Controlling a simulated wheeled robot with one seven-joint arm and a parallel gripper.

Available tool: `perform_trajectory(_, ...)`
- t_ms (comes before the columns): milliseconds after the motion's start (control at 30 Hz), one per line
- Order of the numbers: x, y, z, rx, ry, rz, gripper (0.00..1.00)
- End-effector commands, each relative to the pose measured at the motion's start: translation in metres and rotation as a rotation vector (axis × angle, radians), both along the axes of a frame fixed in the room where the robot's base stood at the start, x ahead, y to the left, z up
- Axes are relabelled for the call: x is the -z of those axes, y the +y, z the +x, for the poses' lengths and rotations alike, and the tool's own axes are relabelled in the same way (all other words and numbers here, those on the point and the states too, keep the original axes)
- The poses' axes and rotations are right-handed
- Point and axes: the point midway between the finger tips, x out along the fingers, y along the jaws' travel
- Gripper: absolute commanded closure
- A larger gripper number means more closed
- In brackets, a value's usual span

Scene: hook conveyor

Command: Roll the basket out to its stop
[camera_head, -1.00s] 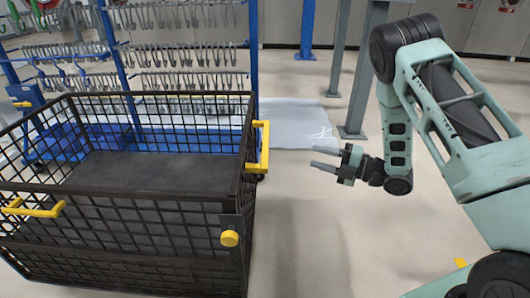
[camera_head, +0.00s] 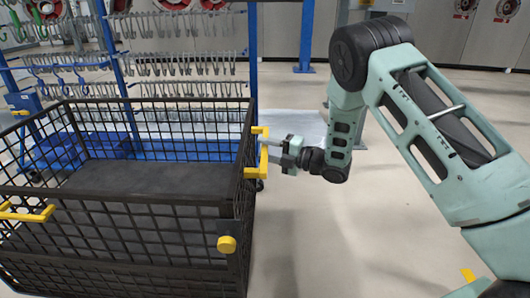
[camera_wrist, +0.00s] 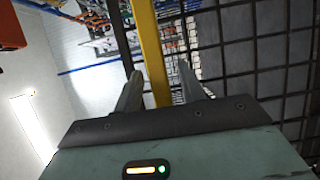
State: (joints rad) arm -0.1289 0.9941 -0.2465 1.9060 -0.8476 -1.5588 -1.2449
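The basket (camera_head: 120,196) is a black wire-mesh bin with a dark floor, standing at the left in the head view. A yellow handle (camera_head: 264,155) sticks out from its right side. My gripper (camera_head: 270,141) is at the upper part of this handle. In the wrist view the yellow handle bar (camera_wrist: 152,50) runs between the two fingers of my gripper (camera_wrist: 160,88), with narrow gaps visible beside it. The fingers look open around the bar. The basket's mesh fills the right of the wrist view. The wheels are mostly hidden.
A second yellow handle (camera_head: 28,212) and a yellow knob (camera_head: 226,244) are on the basket's near side. A blue rack with rows of metal hooks (camera_head: 185,60) stands behind the basket. The floor (camera_head: 330,235) to the right of the basket is clear.

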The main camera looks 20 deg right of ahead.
Motion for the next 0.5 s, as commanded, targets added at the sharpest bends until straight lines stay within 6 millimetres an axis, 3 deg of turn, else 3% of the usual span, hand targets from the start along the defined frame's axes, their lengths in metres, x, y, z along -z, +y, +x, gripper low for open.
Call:
perform_trajectory(367,-0.0007,0.0053,0.0044,0.000,-0.001,0.001,0.60)
perform_trajectory(500,-0.0005,0.0052,0.0042,0.000,-0.001,0.001,0.93)
